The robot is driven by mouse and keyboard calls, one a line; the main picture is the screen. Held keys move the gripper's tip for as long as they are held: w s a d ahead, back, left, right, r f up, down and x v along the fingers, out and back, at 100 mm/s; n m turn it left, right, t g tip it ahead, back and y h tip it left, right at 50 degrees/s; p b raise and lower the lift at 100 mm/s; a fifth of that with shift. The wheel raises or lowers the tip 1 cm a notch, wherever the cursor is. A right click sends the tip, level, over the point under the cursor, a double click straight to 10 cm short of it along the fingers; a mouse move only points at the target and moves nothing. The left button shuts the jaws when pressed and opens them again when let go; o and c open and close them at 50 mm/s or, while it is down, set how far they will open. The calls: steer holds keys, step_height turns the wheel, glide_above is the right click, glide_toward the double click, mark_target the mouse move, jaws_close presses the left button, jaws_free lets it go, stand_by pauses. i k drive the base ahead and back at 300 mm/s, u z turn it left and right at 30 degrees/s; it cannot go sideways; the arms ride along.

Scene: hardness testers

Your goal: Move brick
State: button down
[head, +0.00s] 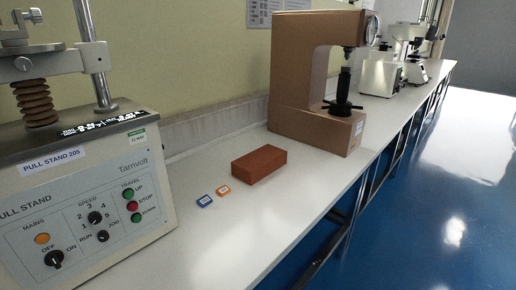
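A red-brown brick (259,164) lies flat on the white bench (255,225), between the pull stand on the left and a brown hardness tester on the right. Its top and near sides are in plain view, and nothing touches it from above. My gripper does not show in the head view.
The pull stand (75,190) fills the left side. A blue tile (204,201) and an orange tile (223,190) lie left of the brick. The brown hardness tester (305,85) stands behind right. More testers (380,75) stand farther along. The bench front is clear; blue floor (430,200) lies right.

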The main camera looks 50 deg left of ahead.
mark_target(253, 167)
steer(key=u, duration=0.5)
steer(key=i, duration=1.4)
steer(key=u, duration=1.75)
steer(key=i, duration=0.95)
steer(key=u, duration=0.65)
